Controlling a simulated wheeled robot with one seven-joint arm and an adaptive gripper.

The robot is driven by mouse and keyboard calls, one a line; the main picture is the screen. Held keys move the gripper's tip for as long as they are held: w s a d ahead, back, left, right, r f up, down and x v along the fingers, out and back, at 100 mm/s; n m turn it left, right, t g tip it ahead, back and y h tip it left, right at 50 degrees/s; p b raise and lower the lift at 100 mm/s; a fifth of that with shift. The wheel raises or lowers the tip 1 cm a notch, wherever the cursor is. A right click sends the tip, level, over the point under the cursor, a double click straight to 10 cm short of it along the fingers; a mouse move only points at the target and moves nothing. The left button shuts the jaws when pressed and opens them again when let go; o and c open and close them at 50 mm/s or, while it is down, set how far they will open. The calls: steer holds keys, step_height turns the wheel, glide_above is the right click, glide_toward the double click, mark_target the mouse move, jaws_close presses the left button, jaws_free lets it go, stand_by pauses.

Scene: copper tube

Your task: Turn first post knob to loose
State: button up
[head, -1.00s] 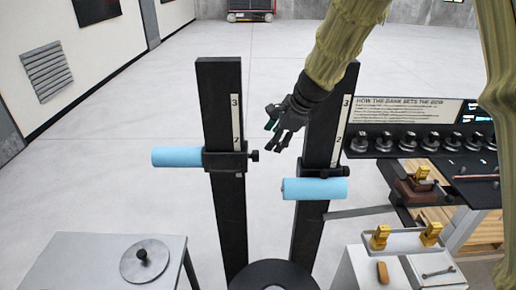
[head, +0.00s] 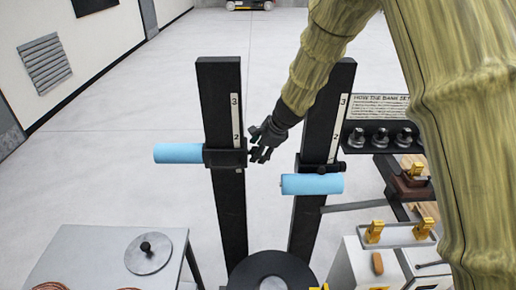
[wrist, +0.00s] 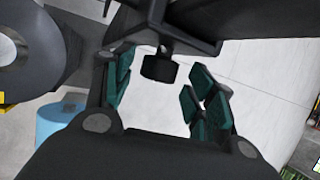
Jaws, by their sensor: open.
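Two dark upright posts stand in the head view, the left post (head: 220,100) and the right post (head: 325,110). Each has a number scale and a black sliding collar with a blue roller. The left collar (head: 224,158) carries a blue roller (head: 178,153) pointing left. My gripper (head: 258,154) is at the right side of this collar and mostly covers its knob. In the wrist view, the black knob (wrist: 158,68) lies between the spread fingers of my gripper (wrist: 160,92), with gaps on both sides. The gripper is open and holds nothing.
The right post's blue roller (head: 312,184) and black knob (head: 331,168) are close to my gripper's right. A grey table (head: 90,250) with a round disc (head: 148,253) is at lower left. A white stand with gold clamps (head: 374,231) is at lower right.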

steer(key=shift+f, duration=0.2)
steer(key=shift+a, duration=0.1)
steer(key=c, duration=1)
steer(key=shift+c, duration=0.2)
steer(key=shift+f+b, duration=0.1)
steer(key=shift+b, duration=0.2)
steer(key=t+b, duration=0.1)
steer(key=b, duration=0.3)
steer(key=shift+f+b, duration=0.25)
steer(key=shift+b, duration=0.15)
steer(key=t+b, duration=0.2)
steer(key=b, duration=0.7)
steer(key=n+t+b, duration=0.1)
steer(key=b, duration=0.8)
steer(key=shift+s+f+t, duration=0.2)
steer(key=shift+t, duration=0.2)
steer(key=t+b, duration=0.2)
steer(key=b, duration=0.7)
steer(key=n+t+y+b, duration=0.1)
steer(key=t+b, duration=0.1)
steer(key=b, duration=0.7)
steer(key=shift+s+f, duration=0.15)
steer(key=shift+f, duration=0.05)
steer(key=t+b, duration=0.1)
steer(key=b, duration=0.3)
steer(key=shift+r+n+b, duration=0.2)
steer(key=shift+n+b, duration=0.1)
steer(key=shift+n, duration=0.1)
